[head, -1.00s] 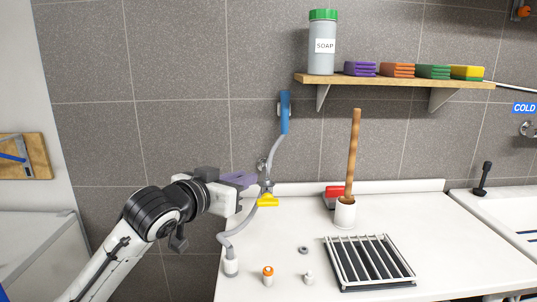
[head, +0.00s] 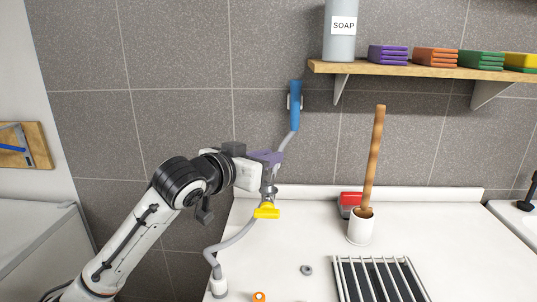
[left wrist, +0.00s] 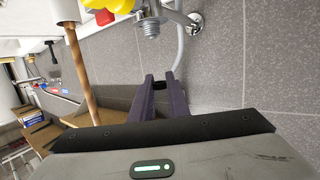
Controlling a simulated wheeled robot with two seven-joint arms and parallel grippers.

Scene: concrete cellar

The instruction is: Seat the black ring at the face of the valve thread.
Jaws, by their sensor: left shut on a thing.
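The valve with its yellow handle (head: 266,211) is at the wall behind the counter; its threaded end (left wrist: 151,28) shows in the left wrist view. My left gripper (head: 270,158) has purple fingers and is in front of the wall, just above the yellow handle in the head view. In the left wrist view its fingers (left wrist: 163,88) are closed on a small dark piece (left wrist: 158,87) at the tips, which looks like the black ring, mostly hidden. It is apart from the thread. My right gripper is not in view.
A grey hose (head: 238,236) runs to a white fitting (head: 219,286). A grey ring-like part (head: 306,270) lies on the counter (head: 320,235). A white cup (head: 360,227) holds a wooden handle. A drying rack (head: 376,281) stands front right; a shelf (head: 430,70) hangs above.

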